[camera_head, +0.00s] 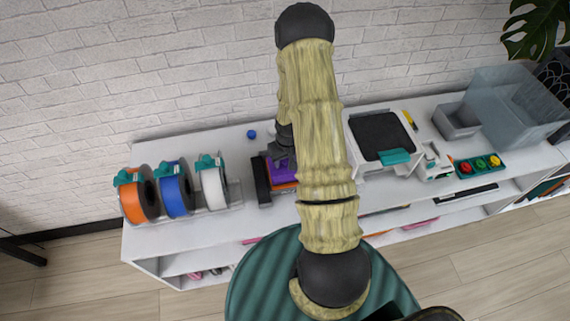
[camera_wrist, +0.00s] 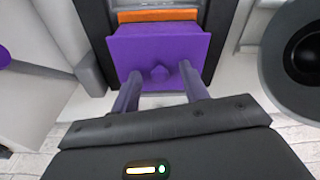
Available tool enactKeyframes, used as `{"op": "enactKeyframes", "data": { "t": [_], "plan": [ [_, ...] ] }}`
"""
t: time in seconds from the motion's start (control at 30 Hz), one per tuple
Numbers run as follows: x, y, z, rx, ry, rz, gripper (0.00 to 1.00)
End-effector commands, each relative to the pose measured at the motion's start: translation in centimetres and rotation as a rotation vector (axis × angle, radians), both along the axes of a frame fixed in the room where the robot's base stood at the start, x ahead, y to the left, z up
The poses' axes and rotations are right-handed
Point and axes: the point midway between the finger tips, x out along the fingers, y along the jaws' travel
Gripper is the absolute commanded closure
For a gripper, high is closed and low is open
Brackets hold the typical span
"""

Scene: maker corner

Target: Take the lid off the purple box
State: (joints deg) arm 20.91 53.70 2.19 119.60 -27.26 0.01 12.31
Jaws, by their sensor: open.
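The purple box's lid (camera_wrist: 130,50) is a flat purple plate with a small knob (camera_wrist: 159,73) in the wrist view. The purple also shows in the head view (camera_head: 277,174), partly hidden by my arm. My gripper (camera_wrist: 160,92) is open, with one finger on each side of the knob and a gap visible between them. In the head view my gripper (camera_head: 284,152) is over the purple piece. The body of the box below the lid is hidden, so I cannot tell how the lid sits on it.
An orange piece (camera_wrist: 158,15) lies beside the purple one, within a dark frame (camera_head: 262,180). Orange, blue and white spools (camera_head: 172,190) stand to the left on the white shelf (camera_head: 245,215). A printer-like device (camera_head: 380,137) stands right. A blue ball (camera_head: 251,134) lies behind.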

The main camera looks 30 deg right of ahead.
Motion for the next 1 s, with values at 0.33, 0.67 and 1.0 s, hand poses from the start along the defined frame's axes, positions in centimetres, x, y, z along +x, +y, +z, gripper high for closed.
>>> {"op": "enactKeyframes", "data": {
  "t": [0.33, 0.67, 1.0],
  "plan": [
    [-0.01, 0.00, 0.03, 0.000, 0.000, 0.000, 0.79],
    [-0.01, 0.00, 0.03, 0.000, 0.000, 0.000, 1.00],
    [0.06, -0.03, 0.97, 0.001, -0.002, -0.001, 1.00]
  ]
}}
